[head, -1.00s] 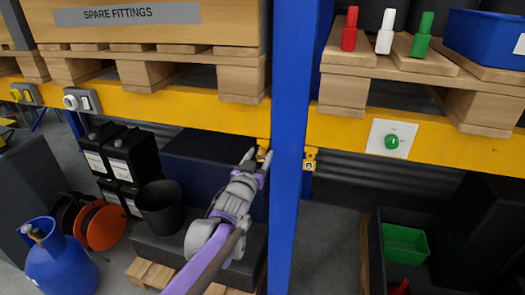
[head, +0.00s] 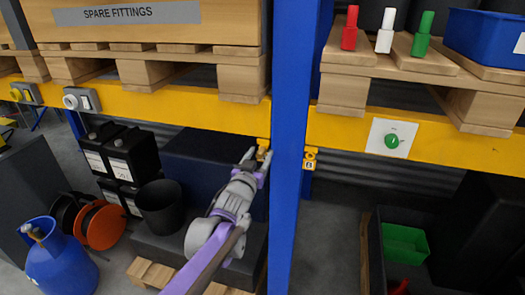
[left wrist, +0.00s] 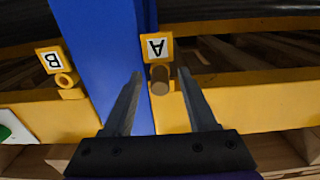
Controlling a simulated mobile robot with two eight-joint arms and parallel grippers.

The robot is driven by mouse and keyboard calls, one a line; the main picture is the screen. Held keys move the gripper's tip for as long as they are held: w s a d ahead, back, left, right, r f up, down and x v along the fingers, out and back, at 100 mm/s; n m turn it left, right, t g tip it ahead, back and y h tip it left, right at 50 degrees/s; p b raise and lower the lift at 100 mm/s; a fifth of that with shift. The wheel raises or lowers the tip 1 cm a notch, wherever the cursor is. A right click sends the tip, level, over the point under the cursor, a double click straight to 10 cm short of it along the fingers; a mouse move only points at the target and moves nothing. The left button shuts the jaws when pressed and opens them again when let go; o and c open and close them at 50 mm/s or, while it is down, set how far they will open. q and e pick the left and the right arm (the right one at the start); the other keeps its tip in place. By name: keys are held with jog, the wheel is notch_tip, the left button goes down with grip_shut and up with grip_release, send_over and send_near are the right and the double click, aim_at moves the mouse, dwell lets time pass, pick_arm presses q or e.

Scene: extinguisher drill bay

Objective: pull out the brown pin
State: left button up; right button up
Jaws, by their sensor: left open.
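The brown pin (left wrist: 159,73) sticks out of a yellow bracket with an upside-down "A" label (left wrist: 157,47) in the left wrist view, beside the blue upright. My left gripper (left wrist: 160,77) is open, with one finger on each side of the pin and a gap showing on both sides. In the head view my left gripper (head: 258,157) is up at the yellow beam, just left of the blue post, and the pin is mostly hidden there. My right gripper is not in view.
The blue post (head: 293,120) stands close to the right of my left gripper. A green button (head: 391,141) sits on the yellow beam (head: 450,150).

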pick_arm(q)
jog(key=shift+c, duration=0.3)
grip_shut()
jog(key=shift+s, duration=0.1)
dwell(1.2)
jog(key=shift+b+v, duration=0.35)
jog(key=shift+v, duration=2.6)
